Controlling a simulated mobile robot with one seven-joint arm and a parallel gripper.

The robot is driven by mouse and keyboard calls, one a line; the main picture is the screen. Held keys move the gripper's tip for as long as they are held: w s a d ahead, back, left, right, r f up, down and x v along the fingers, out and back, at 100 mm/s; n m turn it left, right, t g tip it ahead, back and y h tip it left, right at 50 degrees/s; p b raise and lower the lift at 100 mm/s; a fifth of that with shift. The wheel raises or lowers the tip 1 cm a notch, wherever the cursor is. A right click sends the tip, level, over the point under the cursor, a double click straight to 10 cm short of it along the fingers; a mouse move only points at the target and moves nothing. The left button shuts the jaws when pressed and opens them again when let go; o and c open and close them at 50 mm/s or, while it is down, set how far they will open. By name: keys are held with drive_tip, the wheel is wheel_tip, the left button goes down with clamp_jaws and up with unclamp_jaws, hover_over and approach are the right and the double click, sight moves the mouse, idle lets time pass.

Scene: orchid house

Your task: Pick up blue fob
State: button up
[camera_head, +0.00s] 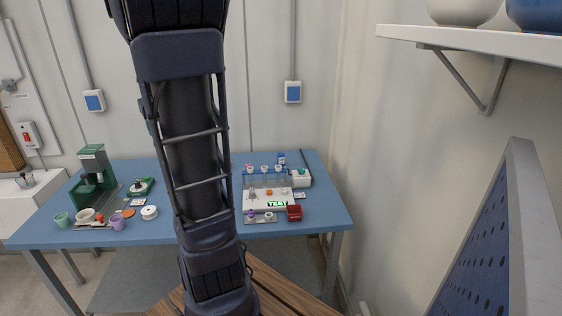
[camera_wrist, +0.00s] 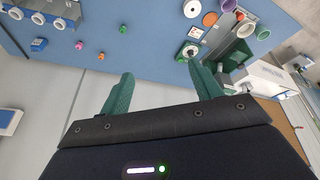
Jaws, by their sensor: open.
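A small blue block-like thing with a pale patch (camera_wrist: 39,44) lies near the table's back edge, at the left of the wrist view. In the head view a small blue thing (camera_head: 281,158) stands behind the right end of the vial rack. I cannot tell for sure that it is the fob. My gripper (camera_wrist: 162,69) is open and empty, with its green fingers spread apart. The blue thing is well to the left of the fingers in the wrist view. In the head view my arm hides the gripper and the table's middle.
Small pink (camera_wrist: 79,45), orange (camera_wrist: 101,56) and green (camera_wrist: 123,29) pieces lie near the blue thing. The vial rack (camera_head: 265,178) and red box (camera_head: 294,213) stand at right on the blue table (camera_head: 330,205). A green machine (camera_head: 93,178) and cups stand at left. Walls close the back and right.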

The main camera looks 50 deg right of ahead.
drive_tip(key=w+d+f+m, duration=0.1)
drive_tip(key=w+d+f, duration=0.15)
drive_tip(key=d, duration=0.55)
drive_tip(key=w+d+f, duration=0.2)
drive_tip(key=w+d, duration=0.2)
drive_tip(key=d, duration=0.4)
drive_tip(key=m+h, duration=0.1)
drive_tip(key=m, duration=0.3)
approach(281, 154)
drive_tip(key=shift+g, duration=0.3)
drive_tip(key=x, duration=1.1)
drive_tip(key=shift+w+d, duration=0.25)
drive_tip(key=shift+w, duration=0.15)
drive_tip(key=shift+r, duration=0.1)
drive_tip(key=c, duration=1.1)
drive_tip(key=shift+r, duration=0.1)
